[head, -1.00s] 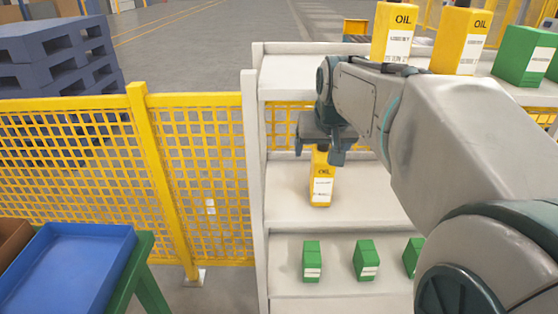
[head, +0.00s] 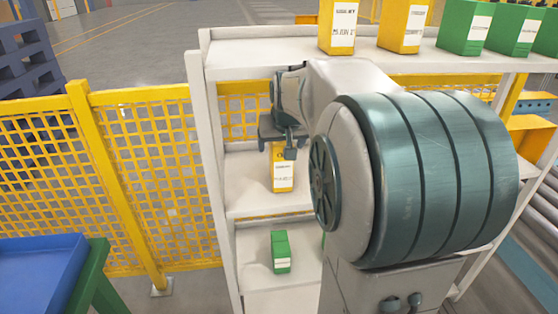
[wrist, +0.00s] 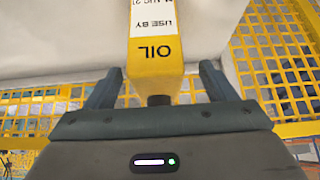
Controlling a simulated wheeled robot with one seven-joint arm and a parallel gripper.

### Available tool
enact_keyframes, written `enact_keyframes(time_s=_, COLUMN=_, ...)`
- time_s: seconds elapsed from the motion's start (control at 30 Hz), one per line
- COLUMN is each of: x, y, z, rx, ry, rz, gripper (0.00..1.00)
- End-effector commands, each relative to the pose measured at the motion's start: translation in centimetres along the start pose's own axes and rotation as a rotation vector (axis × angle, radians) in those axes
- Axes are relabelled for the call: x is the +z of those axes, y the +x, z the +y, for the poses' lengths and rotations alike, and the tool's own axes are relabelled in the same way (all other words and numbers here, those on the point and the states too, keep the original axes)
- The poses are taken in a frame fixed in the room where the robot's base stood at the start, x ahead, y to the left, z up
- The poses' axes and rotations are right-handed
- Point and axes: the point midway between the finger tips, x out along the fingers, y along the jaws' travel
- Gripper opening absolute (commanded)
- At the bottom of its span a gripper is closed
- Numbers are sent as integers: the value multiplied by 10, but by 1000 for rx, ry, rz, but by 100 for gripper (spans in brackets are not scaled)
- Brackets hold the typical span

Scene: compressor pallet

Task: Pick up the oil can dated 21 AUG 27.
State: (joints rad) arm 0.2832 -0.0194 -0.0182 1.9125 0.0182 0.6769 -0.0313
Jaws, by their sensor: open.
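A yellow oil can (head: 283,180) with a white label stands on the middle shelf, under my gripper (head: 276,148). In the wrist view the can (wrist: 155,68) appears upside down, with its dark cap towards my palm. Its label shows "USE BY" and a partly cut-off date with "AUG 2"; the day is not clear. My gripper (wrist: 160,82) is open, one finger on each side of the can's top end, with gaps visible on both sides. Two more yellow oil cans stand on the top shelf, one left (head: 338,25) and one right (head: 403,25); their dates are too small to read surely.
Several green cans (head: 465,28) stand on the top shelf, and a green can (head: 281,252) stands on the lower shelf. The white shelf upright (head: 213,150) is left of my gripper. A yellow mesh fence (head: 130,160) and a blue tray (head: 35,270) are further left.

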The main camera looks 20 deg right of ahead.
Motion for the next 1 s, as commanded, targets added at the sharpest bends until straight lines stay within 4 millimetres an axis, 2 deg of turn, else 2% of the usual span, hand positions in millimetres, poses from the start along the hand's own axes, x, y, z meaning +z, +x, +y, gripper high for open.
enact_keyframes(time_s=0.03, x=1, y=10, z=3, rx=1, ry=1, rz=-5, gripper=78)
enact_keyframes(time_s=0.2, x=0, y=33, z=4, rx=0, ry=-1, rz=-3, gripper=78)
enact_keyframes(time_s=0.5, x=-1, y=38, z=4, rx=0, ry=-1, rz=-1, gripper=78)
enact_keyframes(time_s=0.53, x=-1, y=38, z=4, rx=0, ry=-1, rz=-1, gripper=75)
enact_keyframes(time_s=0.7, x=-1, y=38, z=4, rx=0, ry=-1, rz=-1, gripper=28)
enact_keyframes(time_s=0.8, x=-2, y=37, z=4, rx=0, ry=-1, rz=4, gripper=3)
enact_keyframes(time_s=1.0, x=-2, y=37, z=4, rx=0, ry=-1, rz=3, gripper=3)
